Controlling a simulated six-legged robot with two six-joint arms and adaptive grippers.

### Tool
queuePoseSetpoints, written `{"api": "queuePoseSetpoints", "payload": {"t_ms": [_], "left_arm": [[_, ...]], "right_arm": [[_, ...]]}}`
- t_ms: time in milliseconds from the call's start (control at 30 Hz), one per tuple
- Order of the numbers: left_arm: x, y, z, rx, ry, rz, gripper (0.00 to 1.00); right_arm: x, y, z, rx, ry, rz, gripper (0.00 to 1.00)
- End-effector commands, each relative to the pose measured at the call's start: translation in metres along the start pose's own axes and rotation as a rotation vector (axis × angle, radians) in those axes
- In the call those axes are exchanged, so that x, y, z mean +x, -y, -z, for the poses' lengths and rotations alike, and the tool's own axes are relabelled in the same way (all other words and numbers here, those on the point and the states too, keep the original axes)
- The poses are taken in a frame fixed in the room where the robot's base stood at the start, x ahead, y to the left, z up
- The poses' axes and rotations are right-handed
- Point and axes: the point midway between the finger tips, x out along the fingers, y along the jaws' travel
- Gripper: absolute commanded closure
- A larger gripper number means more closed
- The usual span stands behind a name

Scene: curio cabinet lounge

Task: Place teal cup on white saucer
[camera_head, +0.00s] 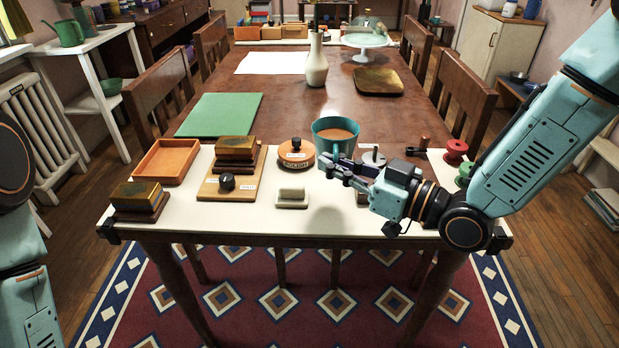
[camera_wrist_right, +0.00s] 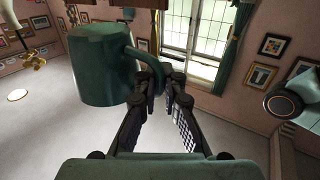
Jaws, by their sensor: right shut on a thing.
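The teal cup (camera_head: 322,132) is upright with a brown inside, over the white-topped near part of the table (camera_head: 240,226). Its side and handle show large in the right wrist view (camera_wrist_right: 100,72). My right gripper (camera_head: 337,166) is shut on the cup's handle, with the cup beyond the fingertips; the fingers also show in the wrist view (camera_wrist_right: 163,82). The gap under the cup is hard to judge. My left gripper is outside the picture.
A round brown stamp-like piece (camera_head: 296,153) stands just left of the cup. Wooden blocks on a board (camera_head: 232,172), an orange tray (camera_head: 167,161) and a green mat (camera_head: 220,114) lie further left. A grey disc (camera_head: 374,157) and red spool (camera_head: 455,151) are right.

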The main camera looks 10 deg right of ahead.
Motion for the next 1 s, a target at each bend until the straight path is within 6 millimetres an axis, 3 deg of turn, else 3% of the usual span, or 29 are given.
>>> {"api": "queuePoseSetpoints", "payload": {"t_ms": [233, 500, 733, 1000], "left_arm": [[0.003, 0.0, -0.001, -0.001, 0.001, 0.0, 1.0], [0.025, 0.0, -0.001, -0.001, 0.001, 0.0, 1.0], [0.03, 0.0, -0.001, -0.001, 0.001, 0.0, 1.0], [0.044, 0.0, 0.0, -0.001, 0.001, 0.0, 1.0]], "right_arm": [[0.0, 0.006, -0.018, -0.001, -0.001, 0.021, 1.0], [-0.001, 0.009, -0.066, -0.001, -0.001, 0.022, 1.0], [-0.001, 0.007, -0.08, -0.002, -0.004, 0.021, 1.0], [-0.001, 0.005, -0.112, -0.002, -0.004, 0.021, 1.0]]}}
